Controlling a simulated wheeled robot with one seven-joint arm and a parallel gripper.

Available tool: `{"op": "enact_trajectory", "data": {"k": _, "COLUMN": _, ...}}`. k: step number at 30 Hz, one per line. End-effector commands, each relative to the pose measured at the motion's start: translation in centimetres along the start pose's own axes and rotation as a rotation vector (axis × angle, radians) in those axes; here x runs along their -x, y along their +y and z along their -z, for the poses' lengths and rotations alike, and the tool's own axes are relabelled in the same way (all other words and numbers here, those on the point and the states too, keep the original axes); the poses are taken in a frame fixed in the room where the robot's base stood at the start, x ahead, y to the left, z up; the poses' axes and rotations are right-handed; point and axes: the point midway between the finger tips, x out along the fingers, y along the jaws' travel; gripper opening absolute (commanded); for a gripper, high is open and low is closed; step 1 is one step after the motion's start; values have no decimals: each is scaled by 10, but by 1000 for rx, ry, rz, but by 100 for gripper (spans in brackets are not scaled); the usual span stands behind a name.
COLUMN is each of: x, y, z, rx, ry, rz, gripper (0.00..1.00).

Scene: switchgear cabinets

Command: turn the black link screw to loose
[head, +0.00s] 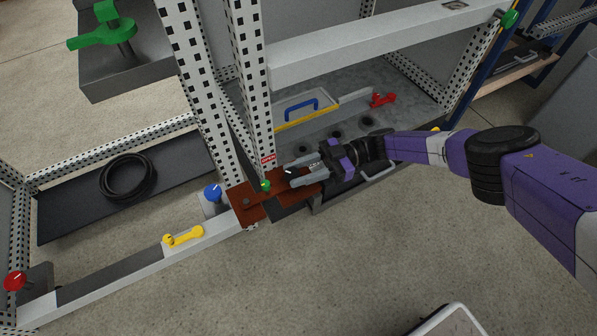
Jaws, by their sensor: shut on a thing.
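The black link screw (289,171) is a small dark knob with a pale mark, above the right part of a reddish-brown link plate (250,212). My gripper (292,175) comes in from the right with its two grey fingers around the screw and is shut on it. The fingers partly hide the screw, and its exact turn angle is too small to read. A green link screw (265,185) sits on the same plate just left of my fingertips.
A perforated white post (255,90) rises close behind the plate. A blue knob (213,193), a yellow lever (184,237) and a red knob (15,281) stand to the left. A yellow-edged panel with a blue handle (302,105) is behind. The floor in front is open.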

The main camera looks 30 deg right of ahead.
Motion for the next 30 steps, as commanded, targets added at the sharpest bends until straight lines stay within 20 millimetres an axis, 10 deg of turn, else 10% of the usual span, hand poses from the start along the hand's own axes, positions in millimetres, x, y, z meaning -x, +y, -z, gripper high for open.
{"op": "enact_trajectory", "data": {"k": 29, "x": 2, "y": 2, "z": -1, "rx": 0, "ry": -4, "rz": 89, "gripper": 0}}
{"op": "enact_trajectory", "data": {"k": 30, "x": 2, "y": 2, "z": -1, "rx": 0, "ry": -4, "rz": 89, "gripper": 35}}
